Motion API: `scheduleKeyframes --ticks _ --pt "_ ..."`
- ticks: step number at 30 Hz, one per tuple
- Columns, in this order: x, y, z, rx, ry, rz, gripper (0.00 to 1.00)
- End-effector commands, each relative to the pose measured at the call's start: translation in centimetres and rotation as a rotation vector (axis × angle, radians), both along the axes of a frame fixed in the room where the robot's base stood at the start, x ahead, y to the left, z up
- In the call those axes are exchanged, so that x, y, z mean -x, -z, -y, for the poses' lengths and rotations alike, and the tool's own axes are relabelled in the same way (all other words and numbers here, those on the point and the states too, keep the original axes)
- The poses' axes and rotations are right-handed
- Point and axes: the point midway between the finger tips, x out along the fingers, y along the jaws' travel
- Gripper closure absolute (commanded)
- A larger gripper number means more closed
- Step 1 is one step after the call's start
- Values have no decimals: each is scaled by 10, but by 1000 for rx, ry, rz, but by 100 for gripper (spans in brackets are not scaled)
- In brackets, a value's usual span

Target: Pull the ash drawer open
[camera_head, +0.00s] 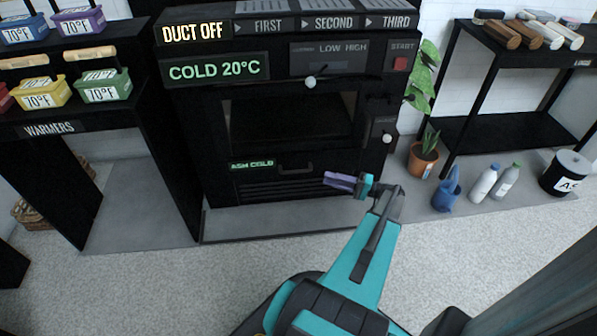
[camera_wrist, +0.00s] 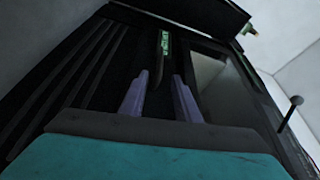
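The ash drawer (camera_head: 262,186) is the low black front of the black stove, with slats and a green "ASH COLD" label (camera_head: 252,164). It looks shut. Its small dark handle (camera_head: 296,168) sits right of the label. My gripper (camera_head: 328,180) is to the right of the handle and a little lower, apart from it in the picture. In the wrist view the two purple fingers (camera_wrist: 160,88) stand apart with nothing seen between them. Dark slats (camera_wrist: 62,85) and a small green label (camera_wrist: 165,42) show beyond them; I cannot make out the handle there.
A knob (camera_head: 387,138) sticks out at the stove's right side, and another (camera_head: 310,82) above the dark window. A grey slab (camera_head: 270,222) lies in front of the stove. A potted plant (camera_head: 423,160), blue watering can (camera_head: 447,190) and bottles stand right. Carpet in front is clear.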

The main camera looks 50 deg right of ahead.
Motion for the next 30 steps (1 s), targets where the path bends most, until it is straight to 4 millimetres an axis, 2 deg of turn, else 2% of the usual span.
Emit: scheduleKeyframes --ticks 8,30 --pt "-17 0 -10 -1 -3 0 71" --pt "-106 -7 -57 0 -3 -1 71"
